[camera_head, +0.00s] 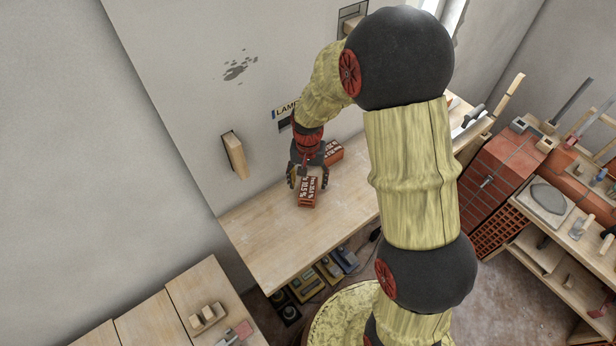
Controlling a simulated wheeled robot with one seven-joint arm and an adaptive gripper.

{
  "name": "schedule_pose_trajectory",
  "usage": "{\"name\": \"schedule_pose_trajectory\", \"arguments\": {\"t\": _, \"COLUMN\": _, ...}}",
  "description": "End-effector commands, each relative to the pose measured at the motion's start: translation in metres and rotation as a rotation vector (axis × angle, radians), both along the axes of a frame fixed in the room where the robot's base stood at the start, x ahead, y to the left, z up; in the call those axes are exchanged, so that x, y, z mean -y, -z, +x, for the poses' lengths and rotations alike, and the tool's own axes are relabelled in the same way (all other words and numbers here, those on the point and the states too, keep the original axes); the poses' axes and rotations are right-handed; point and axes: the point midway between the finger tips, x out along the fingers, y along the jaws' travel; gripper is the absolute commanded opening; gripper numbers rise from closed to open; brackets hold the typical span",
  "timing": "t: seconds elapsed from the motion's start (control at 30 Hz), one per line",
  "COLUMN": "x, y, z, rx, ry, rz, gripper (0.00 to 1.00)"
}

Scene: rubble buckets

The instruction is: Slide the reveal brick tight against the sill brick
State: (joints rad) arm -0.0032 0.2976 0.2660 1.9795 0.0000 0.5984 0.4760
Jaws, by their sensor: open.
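Two red-orange perforated bricks lie on the wooden bench (270,240) against the wall. The nearer brick (308,191) lies toward the bench's front, right under my gripper. The farther brick (333,153) lies nearer the wall, partly hidden by my wrist. I cannot tell from looks which is the reveal brick and which the sill brick. A gap seems to lie between them, but my gripper (306,184) covers that area. My gripper points down with its fingers apart around the near brick's back end. I cannot tell whether they touch it.
A wooden block (234,155) sticks out from the wall on the left. The bench is clear to the left of the bricks. Tools and a brick stack (500,170) stand at the right. A lower wooden table (190,300) is at the bottom left.

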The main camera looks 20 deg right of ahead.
Motion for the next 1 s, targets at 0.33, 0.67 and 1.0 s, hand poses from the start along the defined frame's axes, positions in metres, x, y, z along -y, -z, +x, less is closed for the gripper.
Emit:
{"name": "schedule_pose_trajectory", "arguments": {"t": 0.33, "x": 0.000, "y": 0.048, "z": -0.001, "rx": -0.002, "ry": -0.002, "rz": 0.000, "gripper": 0.63}}
{"name": "schedule_pose_trajectory", "arguments": {"t": 0.67, "x": 0.000, "y": 0.058, "z": 0.000, "rx": 0.000, "ry": -0.002, "rz": 0.000, "gripper": 0.63}}
{"name": "schedule_pose_trajectory", "arguments": {"t": 1.0, "x": 0.000, "y": 0.058, "z": 0.000, "rx": 0.000, "ry": -0.002, "rz": 0.000, "gripper": 0.50}}
